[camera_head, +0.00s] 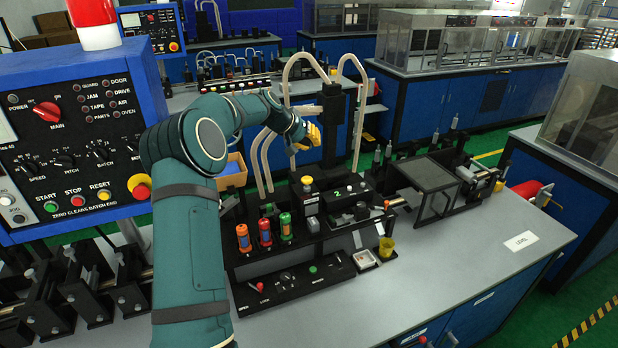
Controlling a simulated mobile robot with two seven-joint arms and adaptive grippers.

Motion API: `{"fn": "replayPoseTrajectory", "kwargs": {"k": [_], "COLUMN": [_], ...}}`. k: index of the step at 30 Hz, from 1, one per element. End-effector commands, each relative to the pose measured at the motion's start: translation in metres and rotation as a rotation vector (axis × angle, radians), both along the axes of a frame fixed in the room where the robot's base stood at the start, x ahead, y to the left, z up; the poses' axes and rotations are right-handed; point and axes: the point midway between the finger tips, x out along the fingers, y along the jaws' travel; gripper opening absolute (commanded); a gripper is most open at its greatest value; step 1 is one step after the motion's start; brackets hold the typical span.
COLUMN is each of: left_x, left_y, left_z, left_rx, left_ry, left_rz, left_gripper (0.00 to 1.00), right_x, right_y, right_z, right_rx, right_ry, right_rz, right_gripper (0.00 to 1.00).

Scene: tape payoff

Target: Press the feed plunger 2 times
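My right gripper is not in view.
Pale curved tubes (268,160) rise around the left gripper. Orange, red and green cylinders (264,232) stand at the machine's front left. A control panel (75,130) fills the left side.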

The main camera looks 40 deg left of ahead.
Motion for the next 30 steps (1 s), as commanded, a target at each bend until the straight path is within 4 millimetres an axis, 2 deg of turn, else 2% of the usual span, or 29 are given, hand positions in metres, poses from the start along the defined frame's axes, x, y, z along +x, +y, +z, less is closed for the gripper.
{"fn": "replayPoseTrajectory", "kwargs": {"k": [11,17,25,30], "left_x": [0.0,0.0,0.0,0.0], "left_y": [0.0,0.0,0.0,0.0], "left_z": [-0.012,-0.034,-0.072,-0.087], "left_rx": [-0.001,-0.002,-0.001,0.0], "left_ry": [0.0,0.002,0.0,0.0], "left_rz": [0.001,0.0,0.001,0.0], "left_gripper": [0.0,0.0,0.0,0.0], "right_x": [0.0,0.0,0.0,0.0], "right_y": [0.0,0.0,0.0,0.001], "right_z": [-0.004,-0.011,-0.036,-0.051], "right_rx": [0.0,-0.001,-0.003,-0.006], "right_ry": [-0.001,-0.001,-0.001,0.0], "right_rz": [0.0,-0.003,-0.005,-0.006], "right_gripper": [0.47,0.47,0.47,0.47]}}
